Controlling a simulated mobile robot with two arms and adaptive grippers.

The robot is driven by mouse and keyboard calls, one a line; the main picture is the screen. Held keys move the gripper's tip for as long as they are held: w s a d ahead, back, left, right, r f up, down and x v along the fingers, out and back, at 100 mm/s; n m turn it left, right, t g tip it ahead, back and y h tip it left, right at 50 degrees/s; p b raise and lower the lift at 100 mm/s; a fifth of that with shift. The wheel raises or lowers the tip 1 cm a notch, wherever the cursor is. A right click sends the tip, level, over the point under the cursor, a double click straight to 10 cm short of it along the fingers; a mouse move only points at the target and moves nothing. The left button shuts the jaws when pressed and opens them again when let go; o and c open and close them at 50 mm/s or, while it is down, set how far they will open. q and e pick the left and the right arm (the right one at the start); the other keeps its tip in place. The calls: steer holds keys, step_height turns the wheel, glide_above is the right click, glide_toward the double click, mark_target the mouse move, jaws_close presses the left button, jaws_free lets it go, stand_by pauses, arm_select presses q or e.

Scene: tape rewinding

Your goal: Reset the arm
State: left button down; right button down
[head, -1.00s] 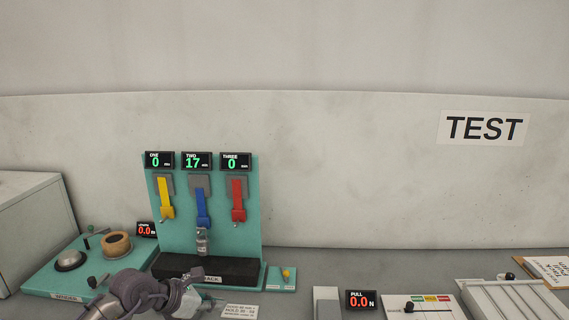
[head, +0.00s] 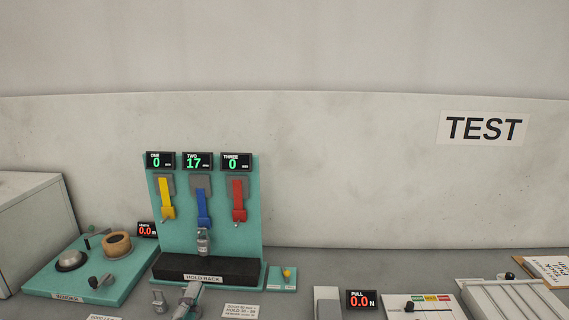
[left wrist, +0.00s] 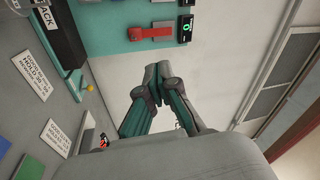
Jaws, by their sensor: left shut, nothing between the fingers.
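My left gripper (head: 190,294) shows at the bottom of the head view, in front of the black HOLD RACK block (head: 225,270). In the left wrist view its fingers (left wrist: 157,75) are shut together with nothing between them. A teal panel (head: 180,240) stands behind the block with yellow (head: 166,198), blue (head: 203,207) and red (head: 239,200) straps. A small metal weight (head: 203,243) hangs below the blue strap. My right gripper is not in view.
The teal winder board (head: 90,275) with a tan roll (head: 117,244) lies left. A small metal piece (head: 159,301) stands near my left gripper. A small teal plate (head: 283,279) sits right of the rack. A PULL display (head: 361,300) stands further right.

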arm_select(q)
steer(key=s+a+f+n+g+y, duration=0.1)
steer(key=s+a+f+n+g, duration=0.1)
steer(key=f, duration=0.3)
steer(key=s+a+f+n+g+y, duration=0.2)
steer(key=s+f+n+g, duration=0.1)
steer(key=s+f+n, duration=0.1)
steer(key=s+a+f+n+g+y, duration=0.2)
steer(key=s+f+n+g, duration=0.1)
steer(key=s+f+n, duration=0.1)
steer(key=shift+s+a+f+n+g, duration=0.15)
steer(key=shift+f+n, duration=0.15)
steer(key=shift+f, duration=0.15)
steer(key=shift+s+a+f+n+g, duration=0.15)
steer(key=shift+f+n, duration=0.15)
steer(key=shift+f, duration=0.1)
steer(key=s+d+f+n+g+h, duration=0.15)
steer(key=s+f+g, duration=0.25)
steer(key=s, duration=0.5)
steer(key=s+d+f+n+g+h, duration=0.15)
steer(key=s+f+g, duration=0.25)
steer(key=s, duration=0.5)
step_height(320, 180, down, 25)
steer(key=g, duration=0.2)
steer(key=s+a+f, duration=0.2)
steer(key=s+f, duration=1.5)
steer(key=shift+s+f+g+y, duration=0.3)
steer(key=shift+g, duration=0.1)
